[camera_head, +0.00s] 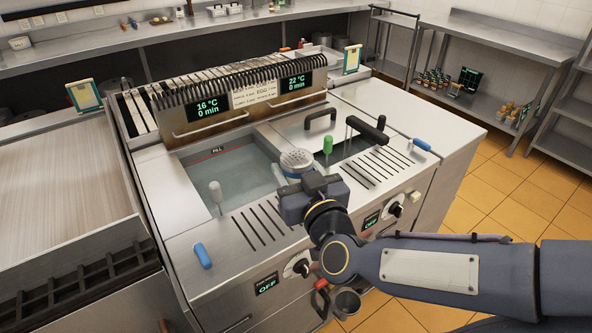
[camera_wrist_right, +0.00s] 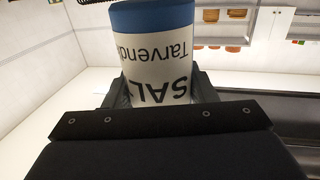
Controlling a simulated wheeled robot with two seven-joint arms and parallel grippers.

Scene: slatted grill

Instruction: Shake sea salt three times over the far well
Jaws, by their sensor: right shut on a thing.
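My right gripper (camera_head: 308,182) is shut on the sea salt shaker (camera_head: 297,160). The shaker's grey perforated top faces up towards my head camera. In the right wrist view, the shaker's white label (camera_wrist_right: 158,65) reads "SALT" upside down, with a blue band beside it. The gripper holds the shaker above the front middle of the machine, by the divider between the two wells. The left well (camera_head: 235,172) is open, with liquid and a fill mark. The right well (camera_head: 345,145) is partly covered by a lid and partly hidden. My left gripper is out of view.
A black handle (camera_head: 320,117) stands on the lid, and another dark handle (camera_head: 366,128) rises nearby.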

